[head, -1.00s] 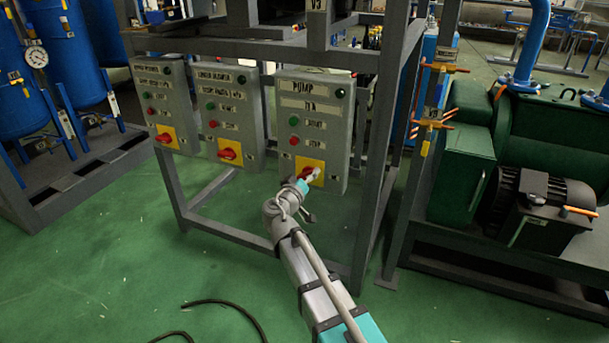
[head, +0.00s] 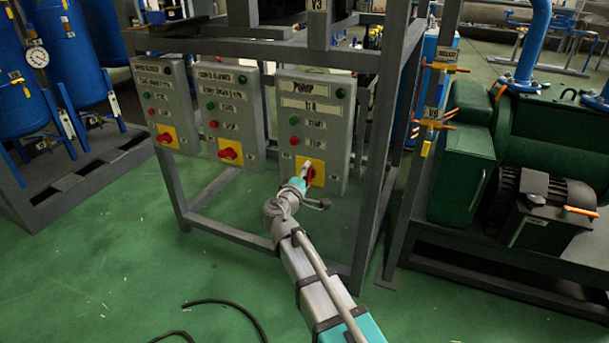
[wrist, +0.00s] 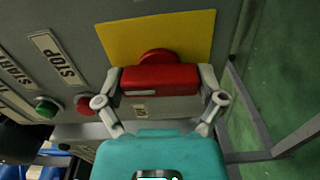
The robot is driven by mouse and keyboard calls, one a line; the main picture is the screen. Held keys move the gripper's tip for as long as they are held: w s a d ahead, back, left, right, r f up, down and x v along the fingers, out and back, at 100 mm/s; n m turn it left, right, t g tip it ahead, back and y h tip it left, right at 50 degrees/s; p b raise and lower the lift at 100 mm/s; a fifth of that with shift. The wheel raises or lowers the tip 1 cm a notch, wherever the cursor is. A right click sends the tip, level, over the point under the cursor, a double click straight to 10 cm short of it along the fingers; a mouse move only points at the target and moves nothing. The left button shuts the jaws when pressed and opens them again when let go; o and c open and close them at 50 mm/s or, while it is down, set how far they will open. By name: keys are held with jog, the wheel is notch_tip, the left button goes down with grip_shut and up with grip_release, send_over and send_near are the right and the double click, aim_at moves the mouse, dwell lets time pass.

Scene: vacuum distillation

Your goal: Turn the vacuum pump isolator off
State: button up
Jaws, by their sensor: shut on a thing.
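The pump isolator is a red rotary knob (head: 311,175) on a yellow plate (head: 319,183) low on the right-hand grey box, labelled PUMP (head: 316,108). In the wrist view the red knob (wrist: 160,80) lies between the two fingers of my gripper (wrist: 161,90). The fingers are closed on the knob's two ends. Its handle runs sideways in the wrist view and looks near upright in the head view. In the head view my gripper (head: 306,169) partly hides the knob. Any position marks beside it are too small to read.
Green (head: 294,121) and red (head: 294,140) buttons sit above the isolator. Two similar boxes with red isolators (head: 230,152) (head: 165,137) stand to the left. A grey frame post (head: 374,180) rises close on the right. The green floor in front is mostly clear, with a black cable.

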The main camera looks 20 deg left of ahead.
jog(key=shift+s+n, duration=0.1)
jog(key=shift+n, duration=0.4)
jog(key=o, duration=0.8)
jog(key=shift+s+a, duration=0.15)
jog(key=shift+s, duration=1.85)
jog(key=shift+s+a, duration=0.2)
jog(key=shift+s, duration=1.75)
jog(key=shift+s+a, duration=0.15)
jog(key=shift+s, duration=1.85)
